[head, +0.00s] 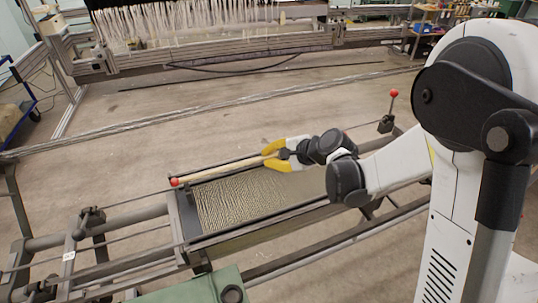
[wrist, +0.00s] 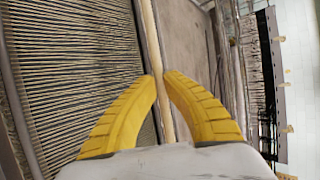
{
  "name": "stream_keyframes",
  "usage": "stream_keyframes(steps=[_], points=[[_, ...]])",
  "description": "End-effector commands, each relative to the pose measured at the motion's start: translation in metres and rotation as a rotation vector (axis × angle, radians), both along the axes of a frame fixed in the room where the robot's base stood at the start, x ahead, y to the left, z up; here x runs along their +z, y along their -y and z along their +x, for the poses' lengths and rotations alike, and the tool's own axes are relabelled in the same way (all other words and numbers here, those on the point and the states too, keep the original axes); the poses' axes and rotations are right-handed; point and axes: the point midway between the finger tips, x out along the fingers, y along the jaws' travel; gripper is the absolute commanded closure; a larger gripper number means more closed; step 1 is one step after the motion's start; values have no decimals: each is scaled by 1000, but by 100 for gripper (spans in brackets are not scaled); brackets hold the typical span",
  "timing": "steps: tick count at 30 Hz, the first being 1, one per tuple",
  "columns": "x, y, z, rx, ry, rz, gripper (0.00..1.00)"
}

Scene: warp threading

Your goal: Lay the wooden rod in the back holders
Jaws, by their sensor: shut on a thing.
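The pale wooden rod (head: 225,168) lies along the back edge of the warp frame (head: 185,216) in the head view. Its left end is close to a red ball (head: 174,182). My gripper (head: 268,155) has yellow fingers shut on the rod. In the wrist view the rod (wrist: 154,45) runs between the fingertips (wrist: 160,78), beside the ribbed warp threads (wrist: 70,50). At the right, a second red ball (head: 394,93) tops a thin stem over a dark bracket (head: 385,125). My gripper and arm hide the rod's right part. I cannot tell whether the rod touches the holders.
Rails and dark clamps (head: 92,220) extend left of the frame. A green box (head: 185,288) is at the front. A long bar (head: 160,125) crosses behind the frame, with open floor (head: 240,100) beyond it. A loom with white threads (head: 190,25) stands at the back.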

Motion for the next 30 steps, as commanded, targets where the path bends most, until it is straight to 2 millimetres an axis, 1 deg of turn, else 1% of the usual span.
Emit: stream_keyframes(steps=[1, 9, 15, 19, 30], points=[[-7, 0, 0, 0, 0, 0, 100], [-32, 0, 0, 0, 0, 0, 100], [-46, 0, 0, 0, 0, 0, 100], [-48, 0, 0, 0, 0, 0, 100], [-48, 0, 0, 0, 0, 0, 100]])
